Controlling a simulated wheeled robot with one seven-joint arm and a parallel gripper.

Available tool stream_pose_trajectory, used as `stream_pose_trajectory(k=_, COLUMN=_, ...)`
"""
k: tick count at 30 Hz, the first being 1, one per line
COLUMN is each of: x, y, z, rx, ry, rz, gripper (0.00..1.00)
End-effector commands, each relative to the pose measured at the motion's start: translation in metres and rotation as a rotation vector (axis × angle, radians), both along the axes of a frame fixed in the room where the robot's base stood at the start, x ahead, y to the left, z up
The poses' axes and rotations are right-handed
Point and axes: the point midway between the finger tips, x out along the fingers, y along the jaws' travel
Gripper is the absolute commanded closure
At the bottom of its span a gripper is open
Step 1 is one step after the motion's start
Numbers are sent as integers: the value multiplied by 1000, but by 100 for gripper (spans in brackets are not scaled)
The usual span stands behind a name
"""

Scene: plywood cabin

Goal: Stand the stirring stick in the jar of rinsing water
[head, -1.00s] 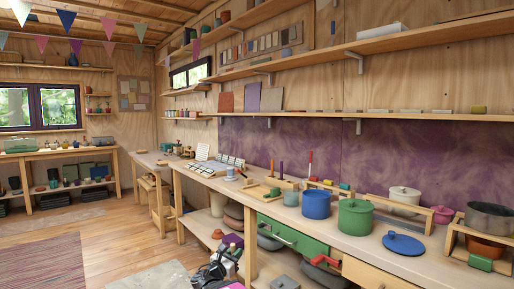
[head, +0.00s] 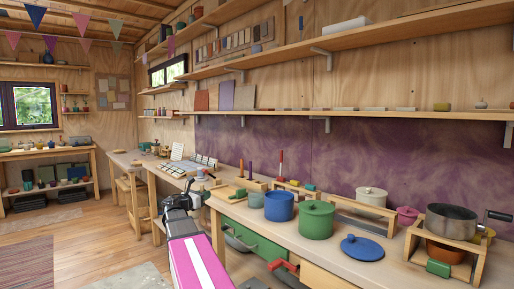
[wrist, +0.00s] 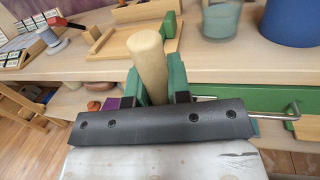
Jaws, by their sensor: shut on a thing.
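The stirring stick (wrist: 148,58) is a pale wooden rod, held upright-looking between the green finger pads of my gripper (wrist: 158,82) in the wrist view. Its lower part is hidden by the gripper. The jar (wrist: 222,16) is a bluish-green translucent cup on the bench, ahead and to the right of the stick and apart from it; its rim is cut off there. In the head view the jar (head: 257,199) stands left of a blue pot. My gripper (head: 187,196) is at the bench's front edge, left of the jar; the stick is not clear in that view.
A wooden tray (wrist: 130,42) with a green block lies left of the jar. The blue pot (head: 279,206) and green pot (head: 316,220) stand right of it. A green drawer front (head: 253,240) with a metal handle is below the bench edge.

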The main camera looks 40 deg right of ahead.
Motion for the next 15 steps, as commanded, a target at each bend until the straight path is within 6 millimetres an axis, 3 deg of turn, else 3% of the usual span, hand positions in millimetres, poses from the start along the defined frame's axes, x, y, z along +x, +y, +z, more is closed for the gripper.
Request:
stream_pose_trajectory(k=1, x=4, y=-25, z=17, rx=4, ry=0, rz=-24, gripper=99)
stream_pose_trajectory(k=3, x=4, y=-55, z=38, rx=10, ry=6, rz=-49, gripper=99)
stream_pose_trajectory(k=15, x=-26, y=-207, z=157, rx=29, ry=34, rz=-169, gripper=99)
